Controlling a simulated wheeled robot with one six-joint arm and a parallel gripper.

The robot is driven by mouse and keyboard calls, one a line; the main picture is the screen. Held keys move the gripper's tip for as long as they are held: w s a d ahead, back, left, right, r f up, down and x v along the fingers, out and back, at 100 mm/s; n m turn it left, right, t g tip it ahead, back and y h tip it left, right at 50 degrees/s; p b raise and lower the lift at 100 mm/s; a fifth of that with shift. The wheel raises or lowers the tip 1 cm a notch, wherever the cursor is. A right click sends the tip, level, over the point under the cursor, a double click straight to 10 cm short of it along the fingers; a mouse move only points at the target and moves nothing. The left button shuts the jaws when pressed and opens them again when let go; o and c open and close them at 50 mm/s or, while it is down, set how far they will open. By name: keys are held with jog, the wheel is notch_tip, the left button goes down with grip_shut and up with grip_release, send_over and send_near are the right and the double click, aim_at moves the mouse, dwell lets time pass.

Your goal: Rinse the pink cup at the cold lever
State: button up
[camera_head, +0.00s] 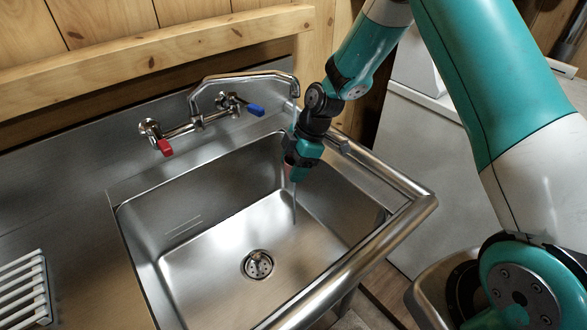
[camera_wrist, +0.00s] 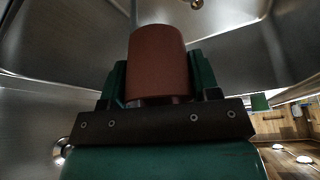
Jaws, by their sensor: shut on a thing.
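My gripper (camera_head: 295,168) is over the right part of the sink basin, below the spout. It is shut on the pink cup (camera_wrist: 157,65), which looks dull reddish in the wrist view, with a green finger on each side. In the head view the cup is mostly hidden by my gripper. The cold lever (camera_head: 256,110) is blue and sits right of the red lever (camera_head: 165,147) on the wall tap (camera_head: 200,122). A thin stream of water (camera_head: 294,210) falls from the spout into the basin, past my gripper; whether it enters the cup I cannot tell.
The steel sink (camera_head: 215,255) has a round drain (camera_head: 257,264) and a thick rolled front rim. A white slatted rack (camera_head: 24,288) lies on the drainboard at the left. The basin is otherwise empty. A grey-white cabinet (camera_head: 425,160) stands right of the sink.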

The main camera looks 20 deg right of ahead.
jog(key=shift+a, duration=0.25)
jog(key=s+a, duration=0.1)
jog(key=s, duration=0.6)
jog(key=shift+s+a+b, duration=0.3)
jog(key=shift+s+a, duration=0.05)
dwell(1.4)
jog(key=s+a+r+p, duration=0.1)
jog(key=s+r+p, duration=0.1)
jog(key=s+r, duration=0.2)
jog(key=shift+s, duration=0.45)
dwell(0.5)
